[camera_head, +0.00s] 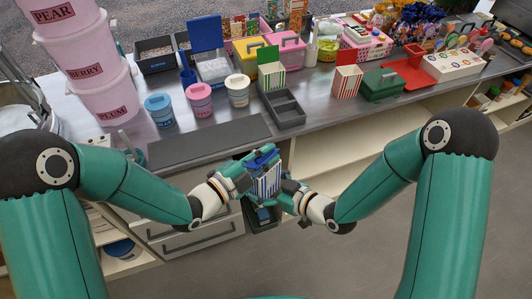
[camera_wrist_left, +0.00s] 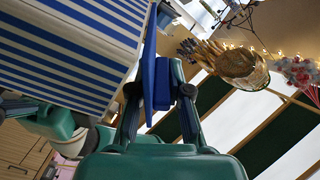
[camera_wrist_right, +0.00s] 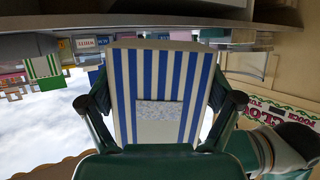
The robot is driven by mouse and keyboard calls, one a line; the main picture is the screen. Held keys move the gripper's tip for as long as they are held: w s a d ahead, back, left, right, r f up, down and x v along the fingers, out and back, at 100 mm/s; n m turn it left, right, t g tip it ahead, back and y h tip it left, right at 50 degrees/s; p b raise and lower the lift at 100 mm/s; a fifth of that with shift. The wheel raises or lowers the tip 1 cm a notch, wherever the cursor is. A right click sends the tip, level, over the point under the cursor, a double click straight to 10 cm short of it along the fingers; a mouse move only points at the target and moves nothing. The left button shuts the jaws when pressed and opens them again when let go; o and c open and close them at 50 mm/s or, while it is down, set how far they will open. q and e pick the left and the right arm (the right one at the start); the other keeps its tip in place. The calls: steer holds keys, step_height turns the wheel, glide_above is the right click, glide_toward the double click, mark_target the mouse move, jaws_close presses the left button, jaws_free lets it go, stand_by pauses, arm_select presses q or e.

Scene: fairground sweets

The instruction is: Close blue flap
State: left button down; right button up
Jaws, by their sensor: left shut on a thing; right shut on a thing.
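A blue-and-white striped box (camera_head: 267,183) is held up in front of the counter between my two grippers. It also shows large in the left wrist view (camera_wrist_left: 70,45) and in the right wrist view (camera_wrist_right: 165,75), where a pale grey label sits on its striped face. Its blue flap (camera_wrist_left: 157,85) stands out at the box edge in the left wrist view, between the fingers of my left gripper (camera_wrist_left: 158,100). My left gripper is shut on the flap. My right gripper (camera_wrist_right: 165,105) is shut on the box, one finger on each side. The fingertips are small in the head view.
Behind the box is the counter with a dark mat (camera_head: 208,142) and a grey divided tray (camera_head: 285,108). Striped boxes with a green flap (camera_head: 271,75) and a red flap (camera_head: 347,80) stand farther back. Pink buckets (camera_head: 90,60) are stacked at left. A drawer front (camera_head: 195,237) lies below.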

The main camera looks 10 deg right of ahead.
mark_target(256, 163)
arm_select(q)
steer(key=c, duration=1.2)
jaws_free()
steer(key=shift+o, duration=0.2)
steer(key=shift+v, duration=3.75)
